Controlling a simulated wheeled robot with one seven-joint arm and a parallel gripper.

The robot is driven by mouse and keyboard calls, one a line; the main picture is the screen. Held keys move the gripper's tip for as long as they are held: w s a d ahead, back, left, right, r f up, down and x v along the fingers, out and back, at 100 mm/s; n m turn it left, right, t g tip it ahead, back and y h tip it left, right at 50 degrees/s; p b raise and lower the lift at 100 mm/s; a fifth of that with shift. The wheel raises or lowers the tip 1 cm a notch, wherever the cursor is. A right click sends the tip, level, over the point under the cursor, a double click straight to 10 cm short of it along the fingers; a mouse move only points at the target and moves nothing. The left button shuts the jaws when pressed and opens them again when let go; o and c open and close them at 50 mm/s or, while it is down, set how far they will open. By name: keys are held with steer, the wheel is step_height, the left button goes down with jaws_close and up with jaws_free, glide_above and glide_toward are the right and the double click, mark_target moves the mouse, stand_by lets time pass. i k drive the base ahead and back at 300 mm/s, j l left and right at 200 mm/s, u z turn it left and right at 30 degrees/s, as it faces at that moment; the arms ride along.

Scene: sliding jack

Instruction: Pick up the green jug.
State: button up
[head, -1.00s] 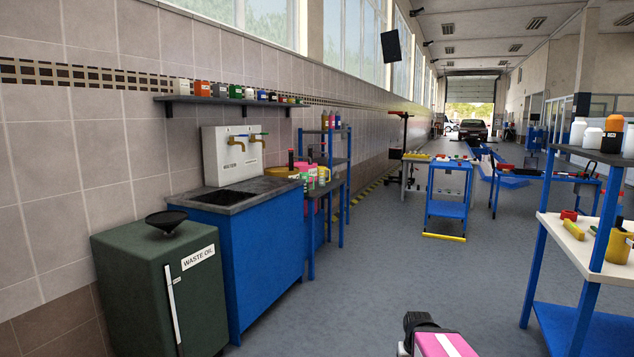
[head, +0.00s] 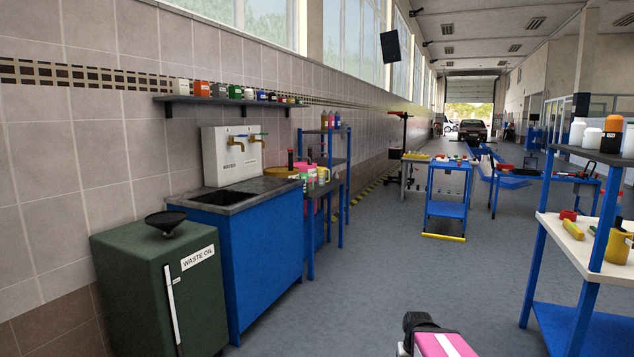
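A cluster of small jugs and containers stands on a blue-framed bench beside the sink, left of centre in the head view. Among them is a small green jug (head: 312,182), partly hidden between a pink container (head: 302,170) and a yellow jug (head: 324,175). It is small in the picture, so its handle and full outline cannot be made out. A pink, white and black part at the bottom edge seems to be my own arm. My gripper's fingers are not in view, and the bench is well ahead of me.
A dark green waste oil cabinet (head: 150,295) with a black funnel (head: 166,221) and a blue sink unit (head: 262,265) line the left wall. A blue trolley (head: 447,208) stands ahead. A blue-framed rack with a white shelf (head: 575,246) is at right. The grey floor between is clear.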

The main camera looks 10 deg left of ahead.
mark_target(305, 176)
steer(key=u, duration=1.6)
steer(key=i+l, duration=1.5)
steer(key=l, duration=0.15)
